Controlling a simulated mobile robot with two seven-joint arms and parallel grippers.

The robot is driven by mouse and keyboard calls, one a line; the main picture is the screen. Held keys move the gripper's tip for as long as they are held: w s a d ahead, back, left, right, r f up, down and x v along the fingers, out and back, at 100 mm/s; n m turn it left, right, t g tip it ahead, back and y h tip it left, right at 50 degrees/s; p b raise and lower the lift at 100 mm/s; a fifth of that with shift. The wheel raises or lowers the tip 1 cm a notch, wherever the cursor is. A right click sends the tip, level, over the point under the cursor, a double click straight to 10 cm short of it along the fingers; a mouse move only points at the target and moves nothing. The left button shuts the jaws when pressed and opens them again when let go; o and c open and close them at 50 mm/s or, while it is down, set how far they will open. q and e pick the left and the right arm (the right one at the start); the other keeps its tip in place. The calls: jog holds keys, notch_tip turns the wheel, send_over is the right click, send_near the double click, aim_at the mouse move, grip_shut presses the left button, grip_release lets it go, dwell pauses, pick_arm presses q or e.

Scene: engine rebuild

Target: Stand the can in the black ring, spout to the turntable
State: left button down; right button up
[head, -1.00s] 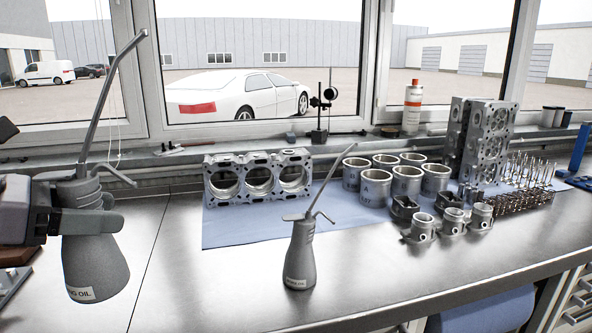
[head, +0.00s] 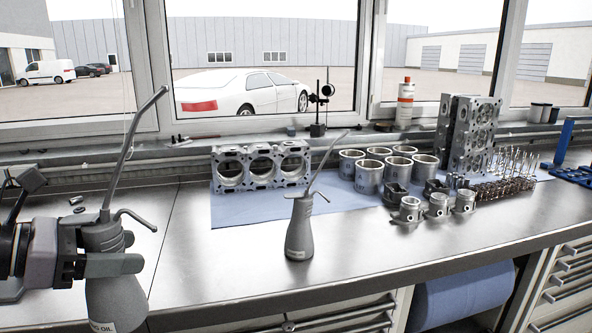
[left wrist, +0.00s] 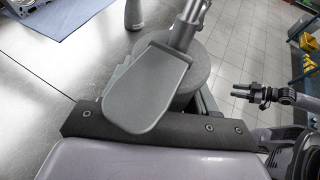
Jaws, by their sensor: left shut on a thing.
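My left gripper (head: 112,264) is shut on a grey oil can (head: 114,300) at the lower left of the head view. The can is upright, and its long spout leans up and to the right; its base is cut off by the frame. In the left wrist view the can (left wrist: 200,72) is partly hidden behind a finger. A second, similar grey can (head: 299,238) stands on the bench, its spout also to the upper right. I see no black ring or turntable. A dark gripper-like part (left wrist: 265,95) in the left wrist view may be my right gripper; its jaws are unclear.
The bench (head: 215,270) is clear around the second can. Drawers and a blue roll (head: 465,295) are below the front edge.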

pick_arm(q)
jog(key=s+d+f, duration=0.2)
jog(key=f, duration=0.5)
jog(key=s+d+f+m, duration=0.1)
jog(key=s+d+f, duration=0.1)
jog(key=f, duration=0.4)
jog(key=shift+s+f+g+h, duration=0.3)
jog(key=shift+s+f+h, duration=0.1)
jog(key=shift+s, duration=0.2)
jog(key=shift+r, duration=0.1)
jog(key=shift+a, duration=0.1)
